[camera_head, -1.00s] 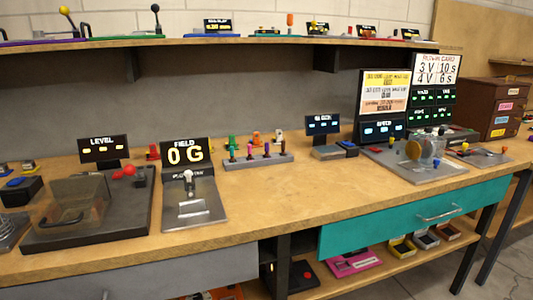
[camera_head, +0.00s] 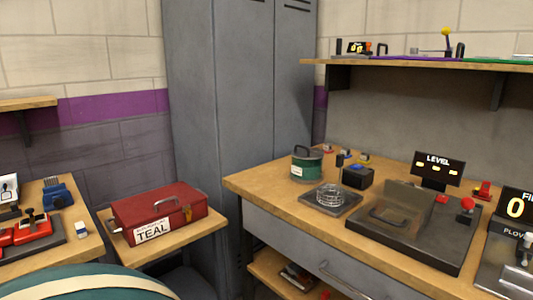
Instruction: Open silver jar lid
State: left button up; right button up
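No silver jar can be made out for certain. A green canister (camera_head: 307,164) with a dark handle on top and a pale label stands upright at the left end of the wooden workbench (camera_head: 262,186). It is the most jar-like thing here; its top looks closed. A silvery wire coil (camera_head: 333,197) sits on a dark square plate in front of it. Neither of my grippers shows in this view.
A red toolbox (camera_head: 165,212) labelled TEAL stands on a side table. Grey lockers (camera_head: 238,120) fill the corner behind. Right of the coil is a dark tray with a clear cover (camera_head: 402,208). A teal rounded thing (camera_head: 75,285) fills the lower left.

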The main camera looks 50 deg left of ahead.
aim_at(304, 152)
jog(key=u, duration=1.35)
jog(key=i+j+z, duration=0.15)
jog(key=i+j, duration=0.8)
jog(key=j, duration=0.15)
